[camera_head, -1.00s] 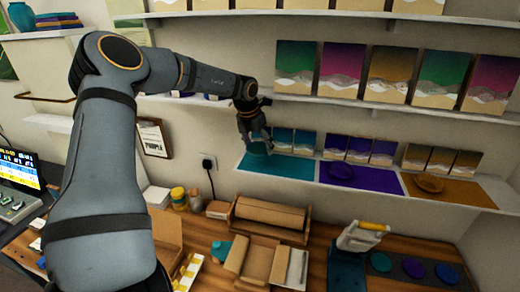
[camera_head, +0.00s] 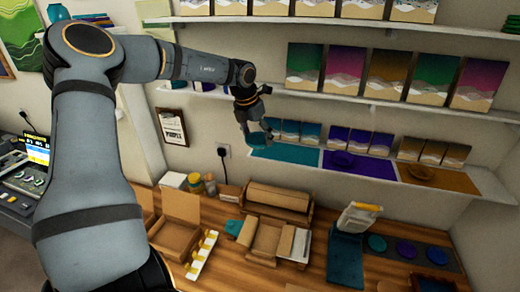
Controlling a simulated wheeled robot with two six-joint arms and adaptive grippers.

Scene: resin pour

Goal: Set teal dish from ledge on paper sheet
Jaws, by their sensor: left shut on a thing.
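My left gripper (camera_head: 255,130) is at the left end of the low ledge and is shut on the teal dish (camera_head: 257,140). The fingers partly hide the dish, and I cannot tell its height above the ledge. I cannot pick out the paper sheet for sure. My right gripper is not in view.
Small pictures stand along the back of the ledge, and larger ones on the shelf (camera_head: 400,108) above. The wooden worktop (camera_head: 305,277) below holds cardboard boxes (camera_head: 177,238), a white-and-yellow container (camera_head: 358,217) and a dark strip with coloured discs (camera_head: 407,249).

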